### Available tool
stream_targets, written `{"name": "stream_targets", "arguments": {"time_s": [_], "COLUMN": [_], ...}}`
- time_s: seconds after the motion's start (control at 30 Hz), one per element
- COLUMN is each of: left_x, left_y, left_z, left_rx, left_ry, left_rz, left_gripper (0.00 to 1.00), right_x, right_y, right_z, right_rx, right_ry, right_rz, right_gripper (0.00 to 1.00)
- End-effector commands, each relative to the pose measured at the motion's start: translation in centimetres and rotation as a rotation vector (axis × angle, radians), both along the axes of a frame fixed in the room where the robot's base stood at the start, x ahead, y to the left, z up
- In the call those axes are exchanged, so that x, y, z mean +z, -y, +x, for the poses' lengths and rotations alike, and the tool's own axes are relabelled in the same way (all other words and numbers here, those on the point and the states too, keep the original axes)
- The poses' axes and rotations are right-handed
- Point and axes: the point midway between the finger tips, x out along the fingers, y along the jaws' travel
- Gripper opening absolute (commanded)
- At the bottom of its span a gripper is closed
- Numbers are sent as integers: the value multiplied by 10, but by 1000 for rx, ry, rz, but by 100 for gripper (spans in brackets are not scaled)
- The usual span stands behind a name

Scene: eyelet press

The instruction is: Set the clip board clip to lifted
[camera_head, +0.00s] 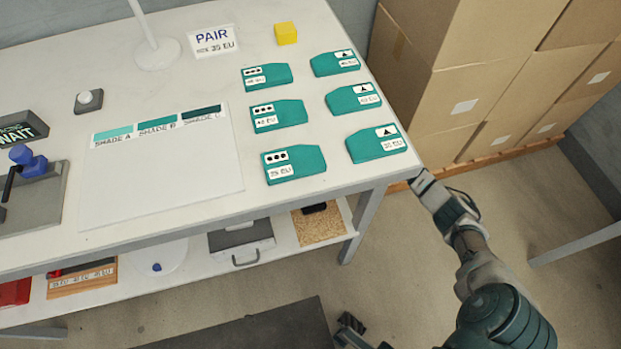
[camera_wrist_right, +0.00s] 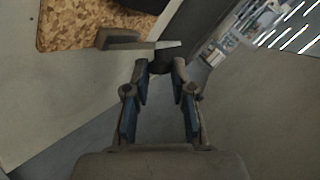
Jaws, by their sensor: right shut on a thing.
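The clip board (camera_head: 322,229) has a speckled brown, cork-like face and lies on the lower shelf at its right end. The table top hides part of it in the head view. In the right wrist view it shows at the upper left (camera_wrist_right: 75,22). A grey L-shaped piece, which looks like the clip (camera_wrist_right: 125,41), sticks out past its edge. My right gripper (camera_head: 422,180) is beside the table's front right corner in the head view. In the wrist view its fingers (camera_wrist_right: 160,68) close at the clip's outer end; the exact contact is dark and unclear.
The table top (camera_head: 215,205) overhangs the lower shelf, and a table leg (camera_head: 362,225) stands near the clip board. A grey handled case (camera_head: 240,240) is left of it. Teal packs lie on top. Stacked cartons (camera_head: 480,80) stand behind right.

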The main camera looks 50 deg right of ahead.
Motion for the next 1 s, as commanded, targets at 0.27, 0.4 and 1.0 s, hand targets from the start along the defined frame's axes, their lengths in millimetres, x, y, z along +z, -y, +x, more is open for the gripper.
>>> {"name": "stream_targets", "arguments": {"time_s": [0.27,0.4,1.0], "left_x": [3,4,6], "left_y": [1,2,2], "left_z": [3,5,5], "left_rx": [-2,-1,0], "left_ry": [30,34,48], "left_rz": [-1,-1,-5], "left_gripper": [40,40,40], "right_x": [-4,-4,-4], "right_y": [7,8,8], "right_z": [7,8,9], "right_rx": [-8,-6,-6], "right_ry": [-124,-155,-173], "right_rz": [69,89,99], "right_gripper": [0,0,39]}}
